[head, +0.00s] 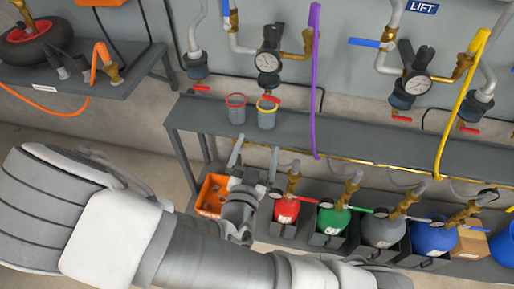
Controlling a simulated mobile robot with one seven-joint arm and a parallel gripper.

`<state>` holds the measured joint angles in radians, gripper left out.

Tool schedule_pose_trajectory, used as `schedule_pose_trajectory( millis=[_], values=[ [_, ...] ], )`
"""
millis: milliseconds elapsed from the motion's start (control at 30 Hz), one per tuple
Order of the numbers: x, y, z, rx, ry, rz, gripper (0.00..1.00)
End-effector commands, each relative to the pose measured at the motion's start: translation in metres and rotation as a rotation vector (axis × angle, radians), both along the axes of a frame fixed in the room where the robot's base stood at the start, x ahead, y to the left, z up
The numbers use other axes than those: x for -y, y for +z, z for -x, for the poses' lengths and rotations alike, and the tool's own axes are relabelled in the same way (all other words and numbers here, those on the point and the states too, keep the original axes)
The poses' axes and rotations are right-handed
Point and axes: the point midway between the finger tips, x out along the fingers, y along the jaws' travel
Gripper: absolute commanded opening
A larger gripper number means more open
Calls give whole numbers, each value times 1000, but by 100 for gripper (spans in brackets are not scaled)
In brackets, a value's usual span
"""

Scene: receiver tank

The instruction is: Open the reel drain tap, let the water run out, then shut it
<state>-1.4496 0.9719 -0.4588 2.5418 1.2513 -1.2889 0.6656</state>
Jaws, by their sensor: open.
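Several small drain taps with red handles hang under dark filter bowls along the wall: one at the left (201,88), one under the left gauge (271,97), one under the right gauge (402,118) and one at the far right (468,128). No reel label is readable, so I cannot tell which is the reel drain tap. No running water is visible. My gripper (256,147) is open and empty, its two grey fingers apart, low in front of the shelf and below the taps.
A red-rimmed cup (236,109) and a yellow-rimmed cup (267,113) stand on the grey shelf (340,146). A purple hose (315,80) and a yellow hose (459,105) hang over it. Red (286,211), green (333,221), grey and blue tanks stand below, beside an orange bin (211,195).

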Motion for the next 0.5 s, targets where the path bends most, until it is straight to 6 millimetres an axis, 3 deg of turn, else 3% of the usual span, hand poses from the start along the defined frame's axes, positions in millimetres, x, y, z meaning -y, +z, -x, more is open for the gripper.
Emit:
schedule_pose_trajectory(
  millis=[500],
  values=[
    [4,-4,-22,1,-2,-4,100]
  ],
)
